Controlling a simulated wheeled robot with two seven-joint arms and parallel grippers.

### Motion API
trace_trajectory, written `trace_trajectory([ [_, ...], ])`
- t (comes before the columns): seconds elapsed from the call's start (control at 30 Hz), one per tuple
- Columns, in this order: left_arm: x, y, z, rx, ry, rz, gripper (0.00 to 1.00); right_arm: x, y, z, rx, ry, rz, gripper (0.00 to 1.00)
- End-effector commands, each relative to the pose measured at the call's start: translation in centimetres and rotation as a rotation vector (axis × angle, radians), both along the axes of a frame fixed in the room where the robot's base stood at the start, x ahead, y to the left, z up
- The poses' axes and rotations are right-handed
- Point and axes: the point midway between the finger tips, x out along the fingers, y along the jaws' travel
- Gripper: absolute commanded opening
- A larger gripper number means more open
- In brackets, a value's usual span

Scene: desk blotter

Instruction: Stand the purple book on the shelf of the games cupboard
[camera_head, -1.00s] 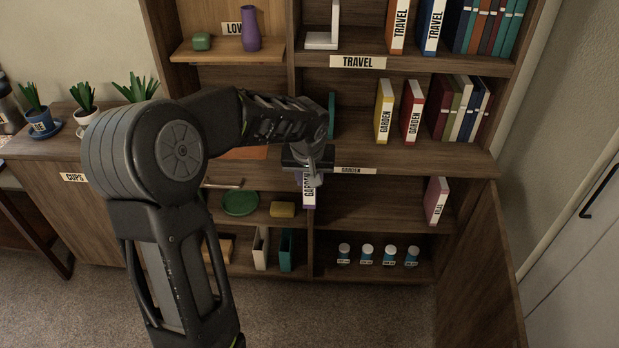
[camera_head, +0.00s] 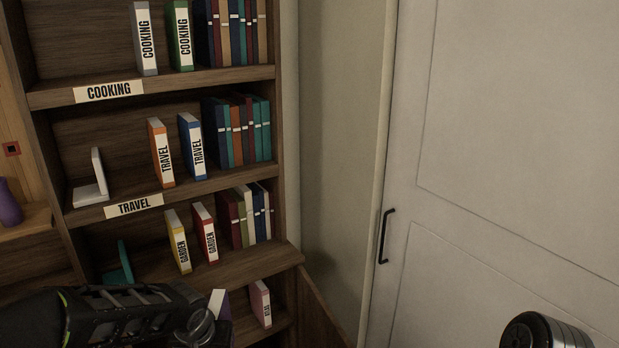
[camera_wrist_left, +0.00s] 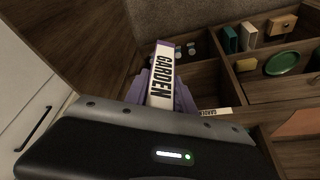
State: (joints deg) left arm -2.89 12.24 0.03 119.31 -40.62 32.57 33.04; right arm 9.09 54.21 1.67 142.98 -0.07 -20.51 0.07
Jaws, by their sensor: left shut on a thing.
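The purple book (camera_wrist_left: 162,74) has a white spine label reading GARDEN. My left gripper (camera_wrist_left: 166,98) is shut on it in the left wrist view, and the book sticks out beyond the jaws. In the head view the left gripper (camera_head: 207,330) is at the bottom edge, and part of the book (camera_head: 222,304) shows beside it, in front of the lower shelves. The gripper hides much of the book there. The bookcase has a garden shelf (camera_head: 235,268) with a yellow and a red GARDEN book. No label reading GAMES shows. My right gripper is out of view.
A pink book (camera_head: 261,303) stands on the shelf below the garden shelf. An open cupboard door (camera_head: 322,310) projects at the lower right of the bookcase. A white door (camera_head: 500,150) fills the right. A green plate (camera_wrist_left: 281,63) lies in a neighbouring compartment.

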Motion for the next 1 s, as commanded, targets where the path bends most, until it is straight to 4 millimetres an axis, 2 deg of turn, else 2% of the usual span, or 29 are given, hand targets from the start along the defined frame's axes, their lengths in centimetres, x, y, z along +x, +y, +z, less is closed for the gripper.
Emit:
trace_trajectory([
  [0.03, 0.03, -1.08, 0.47, 0.0, -0.003, -0.024, 0.0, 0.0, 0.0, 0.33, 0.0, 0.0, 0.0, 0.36],
  [0.17, 0.12, -2.04, 0.76, 0.001, -0.008, -0.044, 0.0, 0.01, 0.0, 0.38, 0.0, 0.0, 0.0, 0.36],
  [1.0, 0.14, -1.97, 0.76, 0.001, -0.009, -0.042, 0.0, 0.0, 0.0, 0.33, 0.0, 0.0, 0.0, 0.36],
])
